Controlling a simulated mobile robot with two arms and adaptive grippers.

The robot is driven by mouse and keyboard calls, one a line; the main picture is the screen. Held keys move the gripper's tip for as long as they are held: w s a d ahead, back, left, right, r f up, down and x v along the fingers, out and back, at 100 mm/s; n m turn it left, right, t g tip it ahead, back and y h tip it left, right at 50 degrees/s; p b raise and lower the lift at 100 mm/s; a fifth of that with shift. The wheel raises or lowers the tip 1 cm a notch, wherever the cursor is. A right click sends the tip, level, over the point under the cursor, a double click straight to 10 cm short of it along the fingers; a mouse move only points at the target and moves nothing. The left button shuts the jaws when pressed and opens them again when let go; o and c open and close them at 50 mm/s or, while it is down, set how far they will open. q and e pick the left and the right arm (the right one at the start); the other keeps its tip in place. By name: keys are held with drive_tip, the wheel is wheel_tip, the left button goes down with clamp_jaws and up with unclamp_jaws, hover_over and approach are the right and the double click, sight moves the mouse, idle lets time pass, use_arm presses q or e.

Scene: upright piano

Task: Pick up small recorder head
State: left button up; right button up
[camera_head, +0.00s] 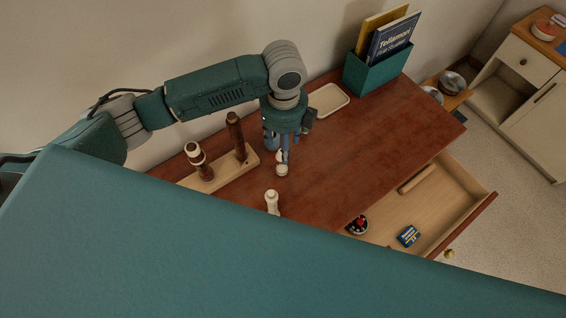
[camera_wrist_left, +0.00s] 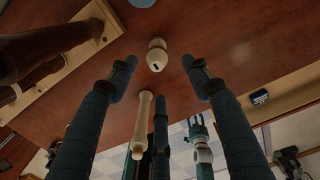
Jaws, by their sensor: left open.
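The small recorder head (camera_head: 282,169), a short cream piece, is on the desk top under my left gripper (camera_head: 281,155). In the left wrist view the recorder head (camera_wrist_left: 156,54), with a dark window slot, lies between and just beyond the fingertips of my left gripper (camera_wrist_left: 159,68). The fingers are spread on both sides of it and hold nothing; I cannot tell whether they touch it. A longer cream recorder piece (camera_head: 272,201) is nearer the desk's front; it also shows in the left wrist view (camera_wrist_left: 143,122).
A wooden stand (camera_head: 216,178) with dark recorder parts is left of the gripper. A cream tray (camera_head: 328,99) and a green book holder (camera_head: 377,72) are at the back. An open drawer (camera_head: 440,190) holds small items. A large teal surface hides the front.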

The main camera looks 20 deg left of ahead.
sight(282, 166)
use_arm(q)
drive_tip(key=f, duration=0.1)
drive_tip(key=f+b, duration=0.1)
drive_tip(key=f, duration=0.1)
drive_tip(key=shift+w+b, duration=0.25)
drive_tip(key=shift+b, duration=0.1)
drive_tip(key=shift+f, duration=0.25)
wheel_tip(282, 166, down, 5)
drive_tip(key=shift+r+p, duration=0.1)
drive_tip(key=shift+p, duration=0.2)
drive_tip(key=f, duration=0.1)
drive_tip(key=f+p, duration=0.1)
drive_tip(key=f, duration=0.3)
drive_tip(key=shift+s+a+p, duration=0.2)
drive_tip(key=shift+a+p, duration=0.1)
drive_tip(key=shift+p, duration=0.05)
drive_tip(key=shift+f, duration=0.3)
drive_tip(key=c, duration=1.1)
use_arm(e)
drive_tip(key=shift+s+d+f, duration=0.15)
drive_tip(key=shift+s, duration=0.25)
drive_tip(key=shift+s+d+f, duration=0.1)
drive_tip(key=shift+s+d, duration=0.05)
drive_tip(key=shift+s, duration=0.25)
